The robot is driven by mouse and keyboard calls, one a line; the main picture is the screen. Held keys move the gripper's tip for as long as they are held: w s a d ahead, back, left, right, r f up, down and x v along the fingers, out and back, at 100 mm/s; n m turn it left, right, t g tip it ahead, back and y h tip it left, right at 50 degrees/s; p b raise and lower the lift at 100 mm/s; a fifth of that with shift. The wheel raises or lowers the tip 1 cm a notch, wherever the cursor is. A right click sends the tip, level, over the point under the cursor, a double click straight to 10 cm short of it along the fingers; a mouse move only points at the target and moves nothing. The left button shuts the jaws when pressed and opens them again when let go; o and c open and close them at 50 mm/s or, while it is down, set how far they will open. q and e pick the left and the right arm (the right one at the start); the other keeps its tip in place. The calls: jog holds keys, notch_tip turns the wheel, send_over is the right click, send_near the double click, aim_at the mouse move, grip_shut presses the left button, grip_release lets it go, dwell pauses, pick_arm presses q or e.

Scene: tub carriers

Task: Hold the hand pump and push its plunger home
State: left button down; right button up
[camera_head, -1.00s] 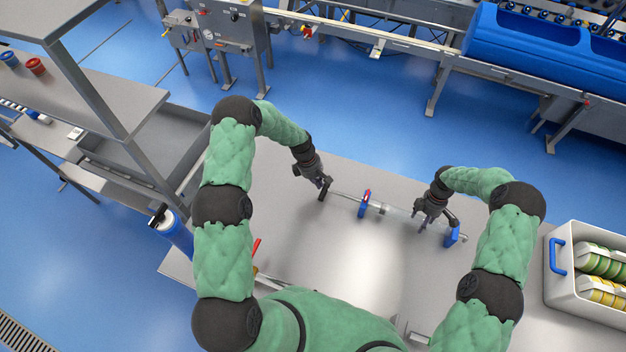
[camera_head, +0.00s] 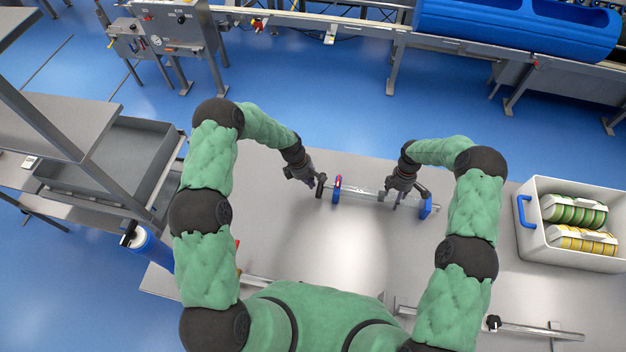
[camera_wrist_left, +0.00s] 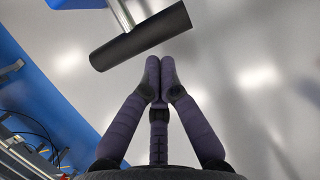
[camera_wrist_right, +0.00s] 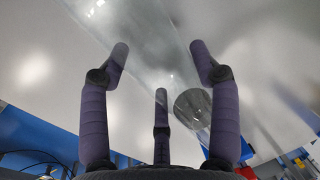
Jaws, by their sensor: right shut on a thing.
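The hand pump lies across the metal table, with a clear barrel (camera_head: 360,192), a blue collar (camera_head: 337,187) at the left and a blue end piece (camera_head: 425,206) at the right. Its black crossbar handle (camera_head: 320,185) stands a short way left of the collar. It fills the top of the left wrist view (camera_wrist_left: 140,36). My left gripper (camera_head: 313,182) has its fingertips together and empty, right at the handle; I cannot tell whether they touch it. My right gripper (camera_head: 398,199) is shut on the barrel near its right end; the right wrist view shows the fingers either side of it (camera_wrist_right: 155,55).
A white crate (camera_head: 570,258) with a blue handle and green and yellow items stands on the right. A blue and white cylinder (camera_head: 152,248) is at the left table edge. The table (camera_head: 320,245) in front of the pump is bare.

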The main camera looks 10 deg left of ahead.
pick_arm(q)
jog(key=a, duration=0.1)
jog(key=a+r, duration=0.1)
jog(key=a, duration=0.1)
jog(key=shift+w+a+r, duration=0.15)
jog(key=shift+w+a, duration=0.05)
jog(key=shift+w, duration=0.1)
jog(key=v, duration=1)
jog(key=shift+d, duration=0.15)
pick_arm(e)
jog(key=o, duration=1.8)
jog(key=shift+c, duration=0.2)
pick_arm(q)
jog(key=shift+w, duration=0.1)
pick_arm(e)
jog(key=shift+r, duration=0.1)
notch_tip(320, 180, up, 12)
jog(key=w, duration=0.2)
jog(key=shift+w+f, duration=0.2)
jog(key=shift+f, duration=0.05)
